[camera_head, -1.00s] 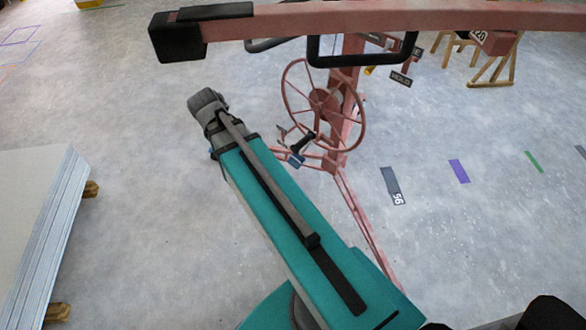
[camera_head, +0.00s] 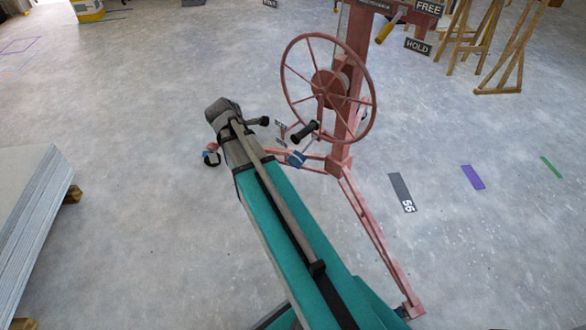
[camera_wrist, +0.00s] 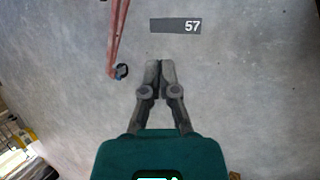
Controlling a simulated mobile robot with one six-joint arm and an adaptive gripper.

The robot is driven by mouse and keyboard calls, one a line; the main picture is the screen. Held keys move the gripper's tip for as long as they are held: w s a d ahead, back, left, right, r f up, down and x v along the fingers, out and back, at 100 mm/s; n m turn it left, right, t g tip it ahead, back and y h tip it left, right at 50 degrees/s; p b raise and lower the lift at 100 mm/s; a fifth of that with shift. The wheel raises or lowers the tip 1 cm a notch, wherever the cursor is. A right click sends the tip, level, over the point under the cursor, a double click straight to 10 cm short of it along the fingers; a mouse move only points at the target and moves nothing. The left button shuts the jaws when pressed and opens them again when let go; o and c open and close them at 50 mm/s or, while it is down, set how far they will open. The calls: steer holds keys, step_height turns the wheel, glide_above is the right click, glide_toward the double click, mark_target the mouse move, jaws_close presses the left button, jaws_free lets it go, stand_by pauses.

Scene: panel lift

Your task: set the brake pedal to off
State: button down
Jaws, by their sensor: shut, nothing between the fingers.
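The panel lift is a red-pink frame with a mast (camera_head: 352,95), a spoked winch wheel (camera_head: 328,88) and a long floor leg (camera_head: 375,235). A small blue block (camera_head: 297,158) sits low at the mast's foot, beside a small grey plate (camera_head: 281,131); it may be the brake pedal, but I cannot read its setting. My gripper (camera_wrist: 160,66) is shut and empty in the wrist view, above bare floor. Its fingers are not clear in the head view, where my arm's end is left of the wheel. A red leg with a dark and blue caster (camera_wrist: 121,71) is left of the fingertips.
A caster (camera_head: 211,155) stands left of my arm. FREE (camera_head: 428,8) and HOLD (camera_head: 418,46) signs hang near a yellow handle (camera_head: 385,32). Stacked panels (camera_head: 35,220) lie at left, wooden trestles (camera_head: 490,45) at back right. Floor labels 56 (camera_head: 403,192) and 57 (camera_wrist: 176,26) show.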

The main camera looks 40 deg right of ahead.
mark_target(292, 164)
steer(key=w+d+f+n+h+b, duration=0.2)
steer(key=d+f+n+b, duration=0.2)
steer(key=d+f+b, duration=0.3)
steer(key=w+d+f+n+h+b, duration=0.1)
steer(key=d+f+n+b, duration=0.3)
steer(key=d+f+b, duration=0.4)
steer(key=shift+w+f+h+b, duration=0.4)
steer(key=shift+w+f+b, duration=0.15)
steer(key=shift+f+b, duration=3.4)
steer(key=shift+r+b, duration=0.55)
steer(key=shift+b+x, duration=3.4)
steer(key=shift+x, duration=1.6)
steer(key=shift+r, duration=0.1)
